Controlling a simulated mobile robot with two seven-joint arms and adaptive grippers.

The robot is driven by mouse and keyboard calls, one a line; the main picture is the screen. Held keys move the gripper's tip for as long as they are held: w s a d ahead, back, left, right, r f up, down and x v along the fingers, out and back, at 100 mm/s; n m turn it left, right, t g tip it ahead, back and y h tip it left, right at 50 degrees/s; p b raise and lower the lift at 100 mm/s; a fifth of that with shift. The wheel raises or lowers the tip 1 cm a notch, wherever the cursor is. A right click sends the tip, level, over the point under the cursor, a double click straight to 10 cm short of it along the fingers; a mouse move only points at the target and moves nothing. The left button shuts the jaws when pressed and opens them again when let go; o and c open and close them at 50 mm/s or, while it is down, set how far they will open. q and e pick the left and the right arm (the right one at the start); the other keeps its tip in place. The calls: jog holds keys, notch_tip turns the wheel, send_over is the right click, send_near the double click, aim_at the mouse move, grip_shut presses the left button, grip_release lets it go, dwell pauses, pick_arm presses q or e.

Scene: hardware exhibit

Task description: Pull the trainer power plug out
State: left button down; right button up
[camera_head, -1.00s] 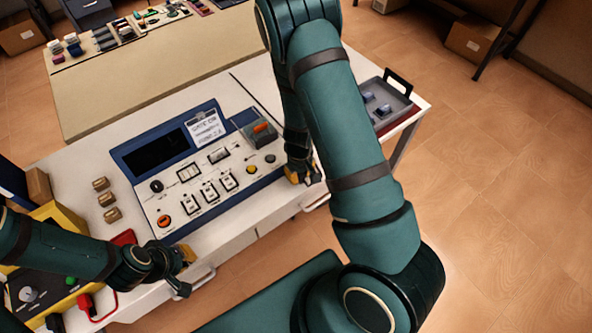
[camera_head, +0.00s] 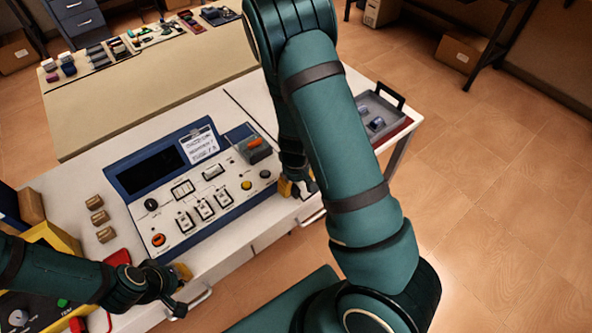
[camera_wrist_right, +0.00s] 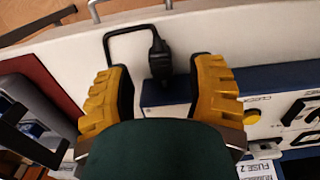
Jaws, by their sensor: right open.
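The trainer (camera_head: 155,178), a blue-framed console with a white panel, dark screen and switches, stands on the white bench. In the right wrist view its blue side (camera_wrist_right: 168,94) shows, with the black power plug (camera_wrist_right: 160,56) at it and a black cable looping left. My right gripper (camera_wrist_right: 163,78) is open, with one yellow finger on each side of the plug in the picture; I cannot tell whether they touch it. In the head view the right gripper (camera_head: 291,188) is at the trainer's right end and the plug is hidden. My left gripper (camera_head: 180,287) is near the bench's front edge, its opening unclear.
A grey tray (camera_head: 377,112) with small parts sits at the bench's right end. Several brown blocks (camera_head: 95,202) lie left of the trainer. A yellow-framed box (camera_head: 60,238) is partly behind my left arm. Drawer handles line the front edge.

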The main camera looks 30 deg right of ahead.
aim_at(296, 190)
notch_tip(296, 190, up, 9)
jog(key=shift+f, duration=0.15)
pick_arm(q)
jog(key=shift+s, duration=0.1)
pick_arm(e)
jog(key=shift+s, duration=0.15)
dwell(0.4)
